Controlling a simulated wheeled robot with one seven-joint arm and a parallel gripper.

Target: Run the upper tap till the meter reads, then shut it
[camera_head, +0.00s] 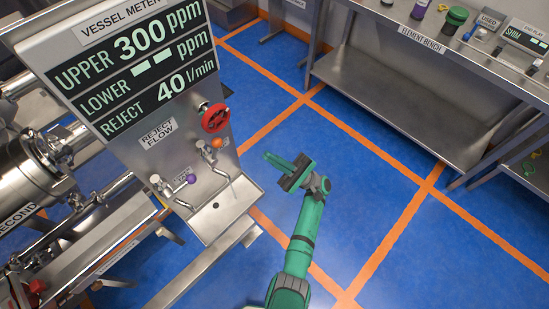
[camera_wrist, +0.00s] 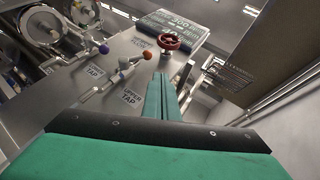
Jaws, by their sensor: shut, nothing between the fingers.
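The vessel meter panel (camera_head: 130,50) reads UPPER 300 ppm, LOWER with dashes and REJECT 40 l/min. The orange-knobbed tap (camera_head: 216,143) is on the panel's lower right; in the wrist view its orange knob (camera_wrist: 147,55) stands near the UPPER TAP label (camera_wrist: 131,97). The purple-knobbed tap (camera_head: 191,178) is to its lower left, above the sink (camera_head: 216,206). I cannot tell whether water runs from either spout. My gripper (camera_head: 268,156) is shut and empty, to the right of the orange knob and apart from it. Its green fingers (camera_wrist: 160,78) point toward the panel in the wrist view.
A red handwheel (camera_head: 215,118) sits just above the orange knob, by the REJECT FLOW label (camera_head: 158,132). Steel vessels (camera_head: 30,170) stand at the left. The element bench (camera_head: 430,60) is at the upper right. Blue floor (camera_head: 370,170) with orange lines lies clear between.

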